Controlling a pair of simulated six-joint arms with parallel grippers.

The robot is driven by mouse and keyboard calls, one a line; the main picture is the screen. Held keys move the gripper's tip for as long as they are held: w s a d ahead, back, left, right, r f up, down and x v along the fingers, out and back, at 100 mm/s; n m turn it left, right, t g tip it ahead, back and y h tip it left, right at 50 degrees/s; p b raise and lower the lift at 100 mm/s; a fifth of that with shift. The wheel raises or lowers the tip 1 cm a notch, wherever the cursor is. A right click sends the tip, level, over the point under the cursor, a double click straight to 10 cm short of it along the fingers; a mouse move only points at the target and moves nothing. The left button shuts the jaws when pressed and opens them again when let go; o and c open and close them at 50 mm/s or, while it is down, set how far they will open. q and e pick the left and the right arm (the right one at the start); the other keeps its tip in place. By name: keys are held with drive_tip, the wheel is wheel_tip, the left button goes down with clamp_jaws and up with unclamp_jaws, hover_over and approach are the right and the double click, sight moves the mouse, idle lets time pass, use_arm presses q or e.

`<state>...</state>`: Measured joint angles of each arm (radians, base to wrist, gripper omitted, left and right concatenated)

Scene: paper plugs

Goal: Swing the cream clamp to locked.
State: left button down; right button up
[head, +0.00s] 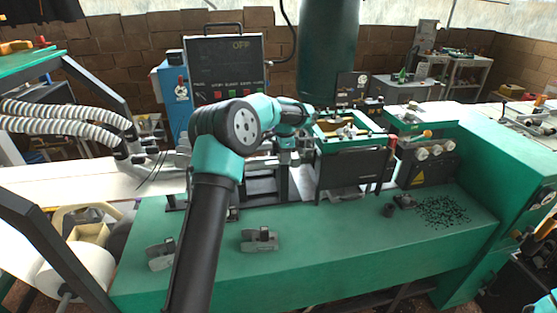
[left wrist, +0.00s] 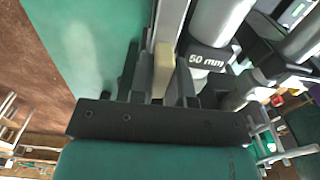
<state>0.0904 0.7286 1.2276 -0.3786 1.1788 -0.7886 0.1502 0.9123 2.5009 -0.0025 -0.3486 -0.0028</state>
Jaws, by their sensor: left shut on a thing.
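The cream clamp (left wrist: 163,68) shows in the left wrist view as a narrow cream block between the two dark fingers of my left gripper (left wrist: 160,85). The gripper is shut on it. In the head view my left gripper (head: 288,158) points down beside the green-topped machine box, and my own arm covers much of that area. I cannot make out the clamp there, nor tell its swing angle. My right gripper is in neither view.
A grey cylinder marked "50 mm" (left wrist: 208,58) sits close to the right of the fingers. A control panel (head: 226,68) reading "OFF" stands behind. Dark plugs (head: 442,211) are scattered at right.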

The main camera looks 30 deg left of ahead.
use_arm(q)
drive_tip(key=m, duration=0.4)
drive_tip(key=shift+m, duration=0.3)
drive_tip(key=m, duration=0.4)
drive_tip(key=shift+m, duration=0.3)
drive_tip(key=m, duration=0.4)
drive_tip(key=shift+m, duration=0.3)
drive_tip(key=m, duration=0.4)
drive_tip(key=c, duration=1.2)
unclamp_jaws()
drive_tip(key=shift+o, duration=0.2)
